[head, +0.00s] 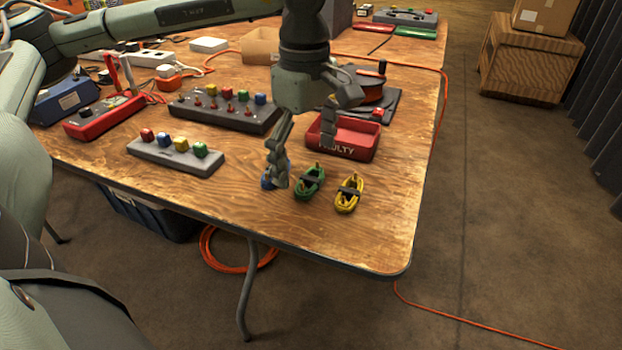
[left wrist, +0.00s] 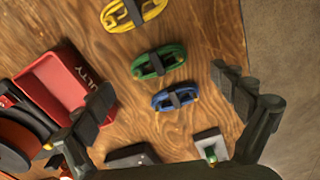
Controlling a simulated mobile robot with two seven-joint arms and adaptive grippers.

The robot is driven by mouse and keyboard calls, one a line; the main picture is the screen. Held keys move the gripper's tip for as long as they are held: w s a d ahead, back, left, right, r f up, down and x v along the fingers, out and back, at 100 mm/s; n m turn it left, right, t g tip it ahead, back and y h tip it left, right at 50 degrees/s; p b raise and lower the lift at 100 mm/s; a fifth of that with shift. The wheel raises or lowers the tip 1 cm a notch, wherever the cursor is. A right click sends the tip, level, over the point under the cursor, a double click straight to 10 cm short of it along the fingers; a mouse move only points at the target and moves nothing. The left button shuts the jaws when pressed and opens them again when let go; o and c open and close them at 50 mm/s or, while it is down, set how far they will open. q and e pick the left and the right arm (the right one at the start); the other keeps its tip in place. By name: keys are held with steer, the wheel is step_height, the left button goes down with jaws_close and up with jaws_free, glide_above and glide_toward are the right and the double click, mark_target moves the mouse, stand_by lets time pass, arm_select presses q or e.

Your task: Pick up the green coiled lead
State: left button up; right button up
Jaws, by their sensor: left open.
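The green coiled lead (head: 309,183) lies on the wooden table near its front edge, with a dark band round its middle. It also shows in the left wrist view (left wrist: 147,66). A yellow coiled lead (head: 349,193) lies to its right. A blue coiled lead (head: 265,182) lies to its left, mostly hidden behind a finger in the head view but clear in the left wrist view (left wrist: 176,96). My left gripper (head: 302,160) is open and empty above the table, pointing down near the blue and green leads. My right gripper is not in view.
A red tray marked FAULTY (head: 345,153) stands just behind the green lead. The table's front right corner is clear.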

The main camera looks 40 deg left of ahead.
mark_target(310, 179)
arm_select(q)
steer(key=shift+f, duration=1.25)
steer(key=shift+w, duration=0.1)
steer(key=c, duration=1.2)
steer(key=shift+r, duration=0.1)
steer(key=shift+c, duration=0.2)
